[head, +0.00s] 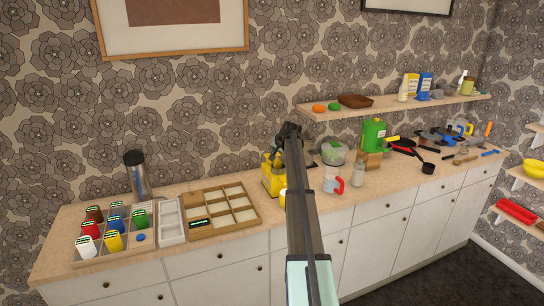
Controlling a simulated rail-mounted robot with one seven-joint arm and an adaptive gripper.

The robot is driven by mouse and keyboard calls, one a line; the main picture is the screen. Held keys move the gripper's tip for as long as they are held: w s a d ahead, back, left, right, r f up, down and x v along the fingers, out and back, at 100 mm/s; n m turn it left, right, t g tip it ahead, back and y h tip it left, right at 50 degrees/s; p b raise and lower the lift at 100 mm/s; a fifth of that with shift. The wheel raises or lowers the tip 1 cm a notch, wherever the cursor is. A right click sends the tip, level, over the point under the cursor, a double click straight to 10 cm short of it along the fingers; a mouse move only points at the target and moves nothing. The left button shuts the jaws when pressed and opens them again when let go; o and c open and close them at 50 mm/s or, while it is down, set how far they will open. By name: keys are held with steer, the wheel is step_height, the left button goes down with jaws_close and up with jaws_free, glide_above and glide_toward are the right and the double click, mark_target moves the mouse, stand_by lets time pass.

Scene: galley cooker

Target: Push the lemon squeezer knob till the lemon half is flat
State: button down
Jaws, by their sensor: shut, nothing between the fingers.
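A yellow device (269,181), which looks like the lemon squeezer, stands on the counter near the middle of the head view. My arm crosses in front of its right side. My gripper (288,137) is shut and empty, at the upper right of the squeezer in the picture. I cannot tell whether it touches the knob, since the knob is not clear at this size. I cannot make out the lemon half. A small yellow and white item (283,198) shows partly beside my arm, in front of the squeezer.
A wooden compartment tray (259,214) and a tray of coloured containers (78,246) lie to the left. A steel flask (138,176) stands behind them. A red and white mug (333,181), a shaker (358,175) and a green canister (373,135) stand right. A shelf (385,106) hangs above.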

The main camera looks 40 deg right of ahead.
steer(key=shift+s+a+f+b, duration=0.15)
steer(key=shift+f+b, duration=0.2)
steer(key=shift+f, duration=0.45)
stand_by(0.9)
steer(key=shift+r, duration=0.1)
steer(key=shift+w+r+p, duration=0.2)
steer(key=shift+r+p, duration=0.15)
steer(key=shift+r, duration=0.75)
steer(key=shift+r+p, duration=0.8)
steer(key=shift+r, duration=1.8)
